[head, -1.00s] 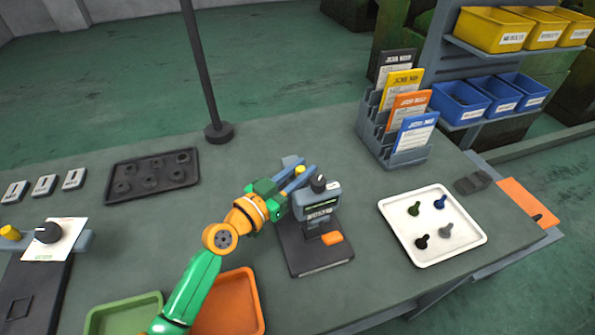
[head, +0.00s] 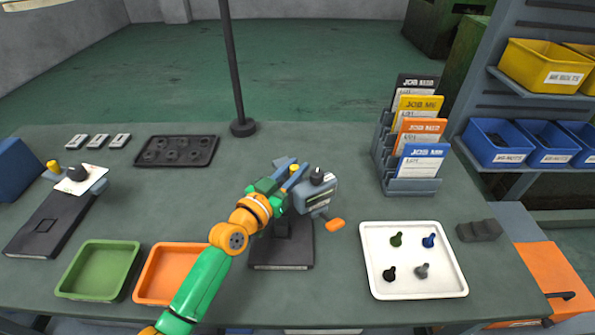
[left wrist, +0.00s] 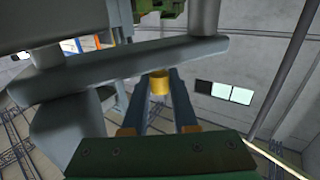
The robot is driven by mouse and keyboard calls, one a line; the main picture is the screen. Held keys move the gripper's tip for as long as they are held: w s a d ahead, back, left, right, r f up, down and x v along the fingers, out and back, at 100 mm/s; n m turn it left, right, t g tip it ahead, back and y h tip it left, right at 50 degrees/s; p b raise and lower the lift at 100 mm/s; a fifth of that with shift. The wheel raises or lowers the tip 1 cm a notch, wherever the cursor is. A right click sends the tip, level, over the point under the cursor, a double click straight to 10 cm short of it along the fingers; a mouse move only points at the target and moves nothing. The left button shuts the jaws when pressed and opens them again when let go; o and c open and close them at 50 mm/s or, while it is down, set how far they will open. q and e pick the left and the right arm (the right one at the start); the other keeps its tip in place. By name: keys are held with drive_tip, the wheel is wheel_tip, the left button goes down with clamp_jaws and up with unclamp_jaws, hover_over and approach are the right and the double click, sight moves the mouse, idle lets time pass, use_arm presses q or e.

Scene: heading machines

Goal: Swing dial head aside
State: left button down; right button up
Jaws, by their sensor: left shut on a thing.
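The dial head (head: 314,197) is a grey box with a black knob on top and a small display on its face. It sits on a stand with a black base plate (head: 284,248), turned with its face toward the front right. My left gripper (head: 290,175) is at the head's left rear, shut on a yellow peg. In the left wrist view this yellow peg (left wrist: 160,83) shows between the two fingers, under a grey bar (left wrist: 125,68). My arm hides part of the stand. My right gripper is not in view.
A similar stand (head: 48,222) is at left. Green (head: 66,278) and orange (head: 143,283) trays lie in front. A white tray (head: 415,286) with small pegs and a card rack (head: 412,187) stand at right. An orange piece (head: 335,224) is beside the head.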

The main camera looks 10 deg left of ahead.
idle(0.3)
use_arm(q)
drive_tip(key=c, duration=1)
unclamp_jaws()
drive_tip(key=shift+d, duration=0.1)
